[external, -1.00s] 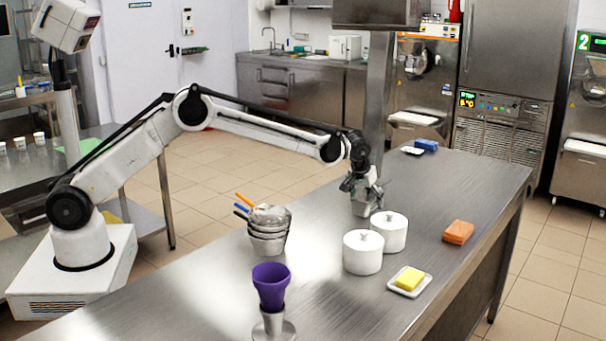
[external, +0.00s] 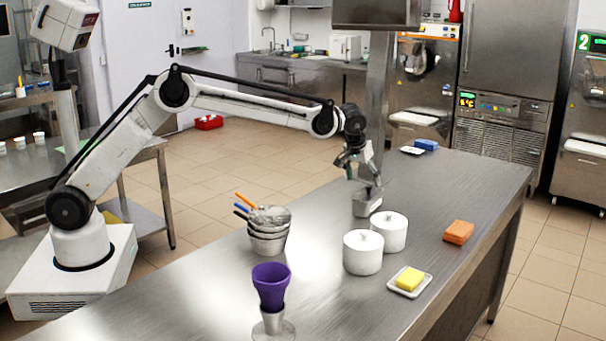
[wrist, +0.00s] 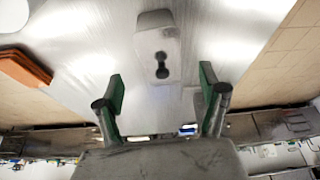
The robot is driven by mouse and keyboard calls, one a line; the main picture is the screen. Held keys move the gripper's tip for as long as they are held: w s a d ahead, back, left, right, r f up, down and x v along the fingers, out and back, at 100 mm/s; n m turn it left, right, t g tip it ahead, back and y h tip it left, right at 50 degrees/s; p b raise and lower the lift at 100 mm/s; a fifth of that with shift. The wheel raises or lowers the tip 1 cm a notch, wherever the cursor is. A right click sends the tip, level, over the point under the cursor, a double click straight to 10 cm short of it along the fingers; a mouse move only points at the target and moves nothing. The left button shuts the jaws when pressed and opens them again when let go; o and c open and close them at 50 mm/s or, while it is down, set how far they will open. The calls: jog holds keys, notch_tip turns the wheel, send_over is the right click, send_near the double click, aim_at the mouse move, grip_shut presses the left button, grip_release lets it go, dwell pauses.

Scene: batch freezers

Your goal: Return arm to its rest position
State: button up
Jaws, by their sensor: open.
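My arm reaches from its white base at the left over the steel table. My gripper (external: 364,176) is open and empty, pointing down just above a small grey metal container (external: 366,204) behind the two white lidded jars. In the wrist view my gripper (wrist: 162,82) has its two green-padded fingers spread wide. The grey container (wrist: 152,24), with a dark fitting on it, shows beyond and between the fingers, apart from them.
The white jars (external: 363,253) stand close in front of the container. An orange sponge (external: 458,232), a yellow sponge on a dish (external: 410,279), a purple cup (external: 271,286) and stacked metal bowls with handles (external: 267,243) are on the table (external: 330,305). A post (external: 377,100) rises behind my gripper.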

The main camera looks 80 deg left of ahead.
jog(key=s+d+r+m+t+h, duration=0.1)
jog(key=s+d+r+m, duration=0.15)
jog(key=s+r, duration=0.45)
jog(key=s+d+r+m, duration=0.1)
jog(key=s+d+r, duration=0.25)
jog(key=s, duration=0.75)
jog(key=s+d+r+m+t+h, duration=0.1)
jog(key=s+d+r, duration=0.3)
jog(key=s, duration=0.5)
jog(key=s+d+f+m, duration=0.1)
jog(key=s+f, duration=0.1)
jog(key=s, duration=0.7)
jog(key=s+d+f+m+t+h, duration=0.1)
jog(key=s+d+f+m, duration=0.1)
jog(key=s, duration=0.7)
jog(key=s+d+f+m+t, duration=0.1)
jog(key=s+f, duration=0.3)
jog(key=s, duration=0.6)
jog(key=shift+d+m, duration=0.15)
jog(key=shift+m, duration=0.3)
